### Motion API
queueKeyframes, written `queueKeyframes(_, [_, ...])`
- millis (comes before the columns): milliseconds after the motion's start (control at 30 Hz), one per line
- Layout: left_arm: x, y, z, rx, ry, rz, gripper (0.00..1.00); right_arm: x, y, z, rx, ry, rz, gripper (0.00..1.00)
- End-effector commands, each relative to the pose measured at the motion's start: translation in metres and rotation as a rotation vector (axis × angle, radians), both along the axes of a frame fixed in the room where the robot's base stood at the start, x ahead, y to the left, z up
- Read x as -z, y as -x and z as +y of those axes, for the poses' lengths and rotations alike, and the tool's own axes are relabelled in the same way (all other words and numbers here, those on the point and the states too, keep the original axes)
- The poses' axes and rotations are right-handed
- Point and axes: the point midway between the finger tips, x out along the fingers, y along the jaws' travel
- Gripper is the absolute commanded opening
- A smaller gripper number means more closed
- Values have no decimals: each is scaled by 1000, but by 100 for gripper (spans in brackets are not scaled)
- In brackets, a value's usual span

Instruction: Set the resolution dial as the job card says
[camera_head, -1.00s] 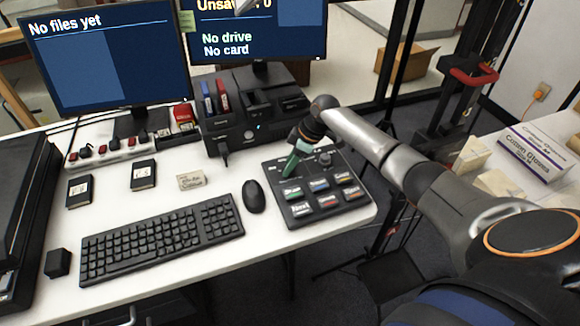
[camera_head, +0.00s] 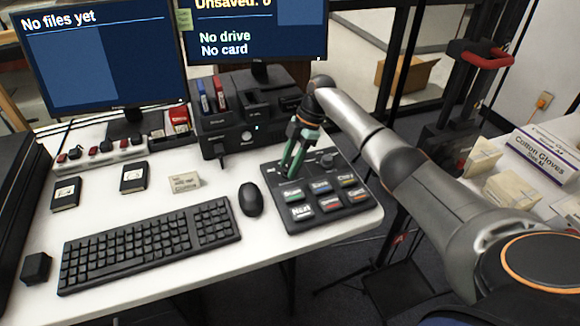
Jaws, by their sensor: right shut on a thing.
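The black control panel (camera_head: 352,208) lies at the right end of the white desk, with several labelled buttons. A dark knob (camera_head: 326,160) stands on its upper right part, clear of the gripper. My right gripper (camera_head: 288,174), with green fingers, points down at the panel's upper left part. It is shut on a dial there, which its fingers mostly hide; the dial's setting cannot be read. A small beige card (camera_head: 185,182) with unreadable print lies behind the keyboard. A yellow-green note (camera_head: 184,20) is on the right monitor's left edge. My left gripper is not in view.
A keyboard (camera_head: 150,240) and a mouse (camera_head: 251,198) lie left of the panel. A black unit (camera_head: 238,138) with slots stands behind it. The left monitor (camera_head: 95,60) reads "No files yet"; the right one (camera_head: 262,35) reads "No drive, No card".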

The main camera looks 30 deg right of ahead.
Motion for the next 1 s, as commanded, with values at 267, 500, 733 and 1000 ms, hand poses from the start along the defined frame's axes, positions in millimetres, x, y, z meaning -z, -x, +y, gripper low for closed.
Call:
queueKeyframes(267, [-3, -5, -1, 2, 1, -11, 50, 0, 0, 0, -17, 2, 2, 0])
queueKeyframes(500, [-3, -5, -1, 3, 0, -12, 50, 1, 0, 0, -16, 2, 1, 45])
queueKeyframes(733, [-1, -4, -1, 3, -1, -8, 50, 0, 0, 0, -15, 2, 2, 71])
queueKeyframes(1000, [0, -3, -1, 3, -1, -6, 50, -1, 0, 0, -14, 1, 1, 72])
